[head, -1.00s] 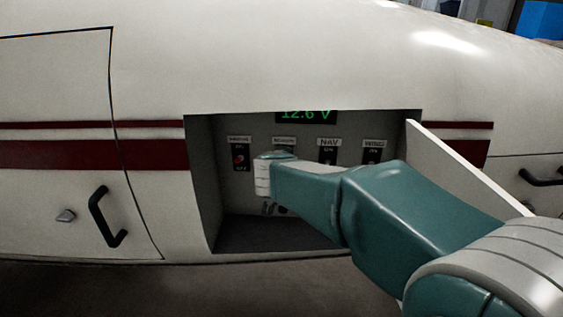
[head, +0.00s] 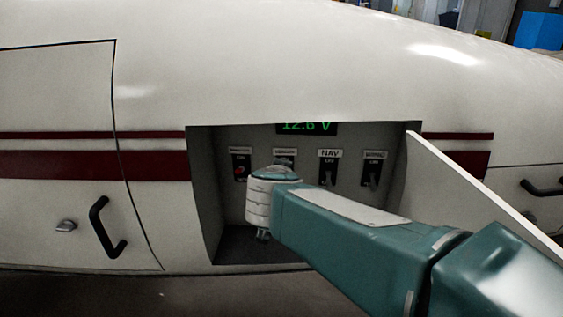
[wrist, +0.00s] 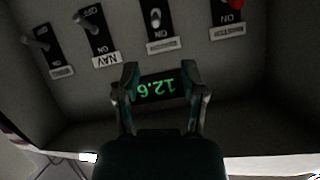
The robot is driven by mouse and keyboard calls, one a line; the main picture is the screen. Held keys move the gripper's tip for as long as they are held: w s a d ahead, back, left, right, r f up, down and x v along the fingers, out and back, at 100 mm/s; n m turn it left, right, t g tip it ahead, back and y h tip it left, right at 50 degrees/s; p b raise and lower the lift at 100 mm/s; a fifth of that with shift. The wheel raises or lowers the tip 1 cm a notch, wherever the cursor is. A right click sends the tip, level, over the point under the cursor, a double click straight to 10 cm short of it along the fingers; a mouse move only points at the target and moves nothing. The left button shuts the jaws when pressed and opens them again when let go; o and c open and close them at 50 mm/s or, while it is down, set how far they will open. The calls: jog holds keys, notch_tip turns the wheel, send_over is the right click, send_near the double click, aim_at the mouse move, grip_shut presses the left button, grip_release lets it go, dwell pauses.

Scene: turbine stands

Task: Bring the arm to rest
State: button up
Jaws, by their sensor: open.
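My arm (head: 350,222) reaches from the lower right to the open panel bay (head: 215,247) in the white body. Its wrist end is in front of the switches and hides part of the panel. My gripper (wrist: 159,70) shows in the wrist view with its two fingers apart and nothing between them. The green voltage display (wrist: 156,88) shows behind the gap between the fingers. In the head view the gripper is mostly hidden by my wrist.
Several labelled toggle switches line the panel, among them a red one (head: 241,171) and the NAV switch (head: 327,172). An open white door panel (head: 470,190) stands right of the bay, close beside my arm. A black handle (head: 103,228) is on the left.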

jog(key=s+d+r+n+y, duration=0.3)
jog(key=s+d+n+y, duration=0.1)
jog(key=s+y, duration=0.25)
jog(key=s+d+f+g+h, duration=0.3)
jog(key=s+d+f, duration=0.3)
jog(key=s, duration=0.2)
jog(key=s+d+f+m+g+h, duration=0.1)
jog(key=s+d+f+g+h, duration=0.2)
jog(key=s+d+f, duration=0.3)
jog(key=s+d+g, duration=0.1)
jog(key=s, duration=0.2)
jog(key=shift+s+d+f+m, duration=0.25)
jog(key=shift+d+f+m, duration=0.05)
jog(key=shift+h, duration=0.25)
